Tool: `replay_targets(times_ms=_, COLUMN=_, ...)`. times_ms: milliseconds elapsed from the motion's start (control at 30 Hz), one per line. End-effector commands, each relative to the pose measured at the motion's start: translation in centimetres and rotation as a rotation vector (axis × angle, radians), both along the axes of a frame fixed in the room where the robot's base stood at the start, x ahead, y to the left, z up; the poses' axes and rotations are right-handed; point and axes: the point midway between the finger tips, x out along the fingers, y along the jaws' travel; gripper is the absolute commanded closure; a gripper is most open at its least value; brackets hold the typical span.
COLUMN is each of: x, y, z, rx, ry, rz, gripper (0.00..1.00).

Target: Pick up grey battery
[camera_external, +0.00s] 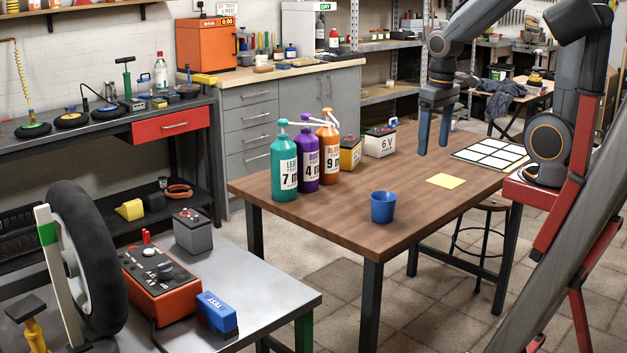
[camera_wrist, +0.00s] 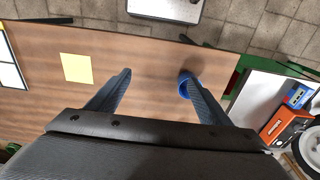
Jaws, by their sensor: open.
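The grey battery (camera_external: 192,232) stands upright on the metal bench at the lower left of the external view, behind the orange tester. It has a dark top with small terminals. I cannot make it out in the wrist view. My gripper (camera_external: 434,150) points down above the back right part of the wooden table, far to the right of the grey battery. Its two blue fingers are apart and empty, and they also show in the wrist view (camera_wrist: 156,58).
On the wooden table (camera_external: 310,209) stand several pump bottles (camera_external: 306,160), a yellow battery (camera_external: 350,153), a white 6 V battery (camera_external: 380,141) and a blue cup (camera_external: 384,207). A wheel (camera_external: 88,258), an orange tester (camera_external: 160,285) and a blue TEST box (camera_external: 217,311) crowd the metal bench (camera_external: 268,284).

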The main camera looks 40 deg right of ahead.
Motion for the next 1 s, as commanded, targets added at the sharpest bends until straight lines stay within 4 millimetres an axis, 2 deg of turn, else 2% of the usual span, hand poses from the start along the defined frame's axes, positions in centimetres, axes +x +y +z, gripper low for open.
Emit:
replay_targets(times_ms=167, x=0.3, y=0.1, z=2.6, rx=0.000, ry=-0.003, rz=0.001, gripper=0.27)
replay_targets(times_ms=367, x=4.2, y=1.2, z=3.0, rx=-0.008, ry=-0.013, rz=0.010, gripper=0.27)
replay_targets(times_ms=567, x=9.0, y=2.8, z=3.9, rx=-0.017, ry=-0.031, rz=0.018, gripper=0.27)
replay_targets(times_ms=767, x=15.4, y=5.8, z=4.9, rx=-0.027, ry=-0.057, rz=0.028, gripper=0.27)
replay_targets(times_ms=867, x=19.8, y=8.5, z=5.3, rx=-0.035, ry=-0.077, rz=0.036, gripper=0.27)
replay_targets(times_ms=1000, x=26.7, y=13.9, z=5.8, rx=-0.044, ry=-0.113, rz=0.043, gripper=0.27)
